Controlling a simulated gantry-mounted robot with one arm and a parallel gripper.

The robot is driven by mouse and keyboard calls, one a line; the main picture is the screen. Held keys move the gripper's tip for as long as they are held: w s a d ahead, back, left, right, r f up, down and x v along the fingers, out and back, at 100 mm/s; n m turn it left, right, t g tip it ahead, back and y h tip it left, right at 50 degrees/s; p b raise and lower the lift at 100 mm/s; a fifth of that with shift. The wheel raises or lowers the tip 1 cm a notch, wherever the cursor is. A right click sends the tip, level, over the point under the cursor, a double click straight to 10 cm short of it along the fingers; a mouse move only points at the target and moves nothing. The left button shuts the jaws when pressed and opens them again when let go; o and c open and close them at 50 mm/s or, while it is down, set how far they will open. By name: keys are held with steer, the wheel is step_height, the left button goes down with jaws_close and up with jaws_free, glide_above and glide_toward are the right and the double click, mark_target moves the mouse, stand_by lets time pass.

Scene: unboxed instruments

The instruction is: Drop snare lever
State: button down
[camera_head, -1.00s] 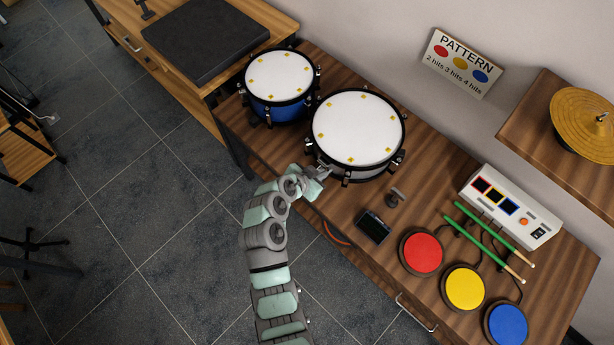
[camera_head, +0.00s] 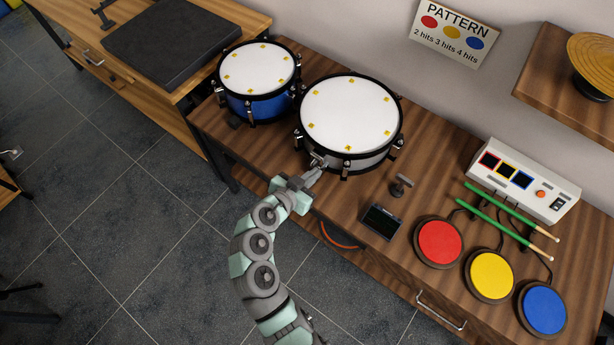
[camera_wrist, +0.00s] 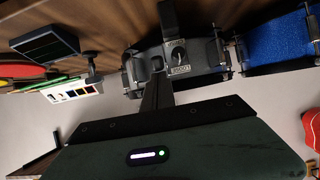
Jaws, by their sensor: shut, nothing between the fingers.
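The snare drum (camera_head: 350,112) has a white head, a black rim and a grey shell, and stands on the wooden bench. A small lever (camera_wrist: 181,55) sits on its near side between two small lettered plates, seen in the wrist view; its setting is hard to tell. My gripper (camera_head: 316,172) is at the drum's near-left lower side, close by the lever area. It also shows in the wrist view (camera_wrist: 157,84) as thin dark fingers, shut and empty, just beside the lever. Contact with the lever cannot be made out. In the head view my gripper partly hides that spot.
A blue-shelled drum (camera_head: 259,80) stands left of the snare. A small dark screen (camera_head: 382,221) and a metal post (camera_head: 401,186) are to the right, then red, yellow and blue pads, green drumsticks (camera_head: 508,213) and a white console (camera_head: 524,180). The bench's front edge is close below.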

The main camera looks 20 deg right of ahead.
steer(key=r, duration=0.3)
steer(key=r+p, duration=0.1)
steer(key=shift+w+d+r, duration=0.25)
steer(key=shift+d+r, duration=0.1)
steer(key=shift+r, duration=0.05)
steer(key=v, duration=0.9)
steer(key=shift+s+a, duration=0.2)
steer(key=shift+s, duration=0.05)
steer(key=shift+f, duration=0.15)
